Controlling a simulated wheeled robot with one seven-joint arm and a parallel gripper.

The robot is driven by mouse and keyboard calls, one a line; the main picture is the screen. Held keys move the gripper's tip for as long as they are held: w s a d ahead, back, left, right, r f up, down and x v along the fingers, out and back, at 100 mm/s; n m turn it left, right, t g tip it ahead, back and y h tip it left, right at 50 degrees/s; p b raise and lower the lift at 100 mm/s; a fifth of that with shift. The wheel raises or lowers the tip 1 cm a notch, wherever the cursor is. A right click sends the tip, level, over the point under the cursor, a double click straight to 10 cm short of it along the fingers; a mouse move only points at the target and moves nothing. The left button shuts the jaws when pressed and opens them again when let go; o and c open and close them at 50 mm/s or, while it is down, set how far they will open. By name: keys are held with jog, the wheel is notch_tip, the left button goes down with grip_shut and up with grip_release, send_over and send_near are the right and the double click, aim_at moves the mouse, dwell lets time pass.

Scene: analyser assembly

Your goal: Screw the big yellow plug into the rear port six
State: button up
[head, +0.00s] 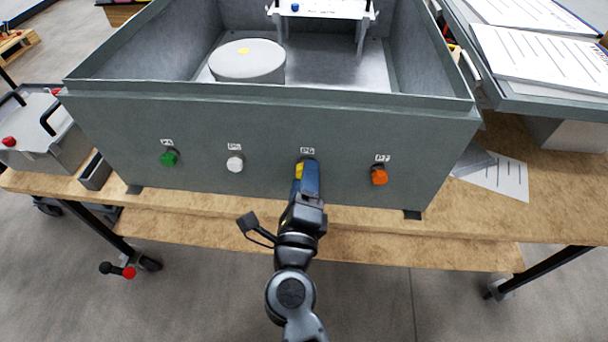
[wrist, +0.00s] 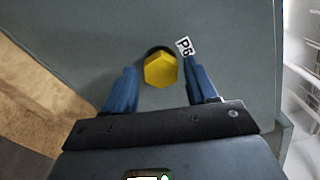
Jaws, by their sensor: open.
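The yellow plug (wrist: 160,71) has a hexagonal head and sits at the dark round port six in the wrist view, beside the P6 label (wrist: 184,46). In the head view the plug (head: 298,171) shows partly, just left of my gripper's blue fingers. My gripper (wrist: 158,88) is open, with one blue finger on each side of the plug and a gap to both. In the head view my gripper (head: 307,175) reaches up to the P6 label (head: 307,151). How deep the plug sits in the port cannot be told.
The grey analyser housing (head: 120,115) stands on a wooden bench (head: 480,235). Its face also carries a green plug (head: 169,158), a white plug (head: 235,164) and an orange plug (head: 379,176). A round grey part (head: 247,62) lies inside the housing. Paper sheets (head: 500,178) lie at right.

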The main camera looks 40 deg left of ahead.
jog(key=n+p, duration=0.1)
jog(key=n, duration=2.1)
jog(key=shift+c, duration=0.4)
